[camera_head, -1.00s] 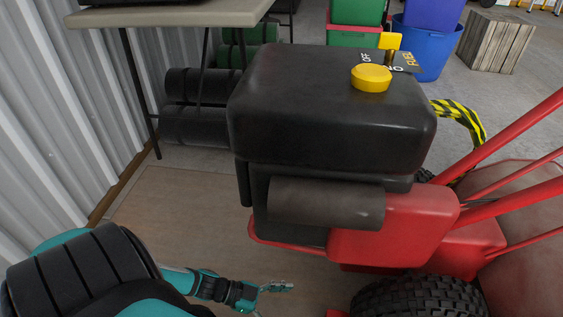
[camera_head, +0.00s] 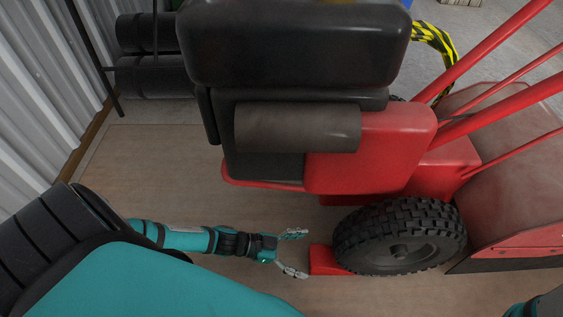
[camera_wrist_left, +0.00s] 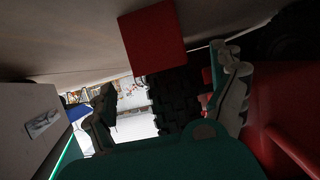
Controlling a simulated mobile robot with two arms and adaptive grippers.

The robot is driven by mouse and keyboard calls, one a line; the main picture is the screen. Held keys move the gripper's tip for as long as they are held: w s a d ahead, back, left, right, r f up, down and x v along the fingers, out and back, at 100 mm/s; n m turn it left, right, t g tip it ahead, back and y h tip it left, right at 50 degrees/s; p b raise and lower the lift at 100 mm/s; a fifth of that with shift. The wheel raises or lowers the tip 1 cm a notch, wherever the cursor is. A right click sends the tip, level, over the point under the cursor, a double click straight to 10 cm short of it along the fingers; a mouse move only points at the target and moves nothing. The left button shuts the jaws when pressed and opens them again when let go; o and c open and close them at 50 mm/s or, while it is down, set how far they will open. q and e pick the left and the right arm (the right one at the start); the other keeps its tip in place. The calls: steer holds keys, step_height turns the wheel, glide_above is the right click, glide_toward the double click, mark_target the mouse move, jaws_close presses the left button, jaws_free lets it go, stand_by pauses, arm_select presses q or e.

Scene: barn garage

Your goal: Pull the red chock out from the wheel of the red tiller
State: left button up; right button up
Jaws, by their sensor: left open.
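The red chock (camera_head: 325,260) lies on the floor against the left side of the black knobby wheel (camera_head: 398,238) of the red tiller (camera_head: 370,150). My left gripper (camera_head: 304,254) is open and empty, just left of the chock, its fingertips spread to either side of the chock's near end. In the left wrist view the red chock (camera_wrist_left: 152,38) shows at the top, ahead of and between the open fingers of the left gripper (camera_wrist_left: 166,72). The wheel tread (camera_wrist_left: 178,98) is beyond it. Whether a finger touches the chock cannot be told. My right gripper is not in view.
The tiller's black engine body (camera_head: 290,45) hangs above and behind my left gripper. A corrugated wall (camera_head: 45,100) and a thin dark table leg (camera_head: 90,60) stand at the left. The brown floor mat (camera_head: 160,170) is clear left of the tiller.

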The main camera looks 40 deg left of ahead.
mark_target(321, 257)
arm_select(q)
steer(key=b+x, duration=0.3)
steer(key=x, duration=0.4)
steer(key=c, duration=1.7)
steer(key=shift+s+a, duration=0.1)
steer(key=shift+a, duration=0.05)
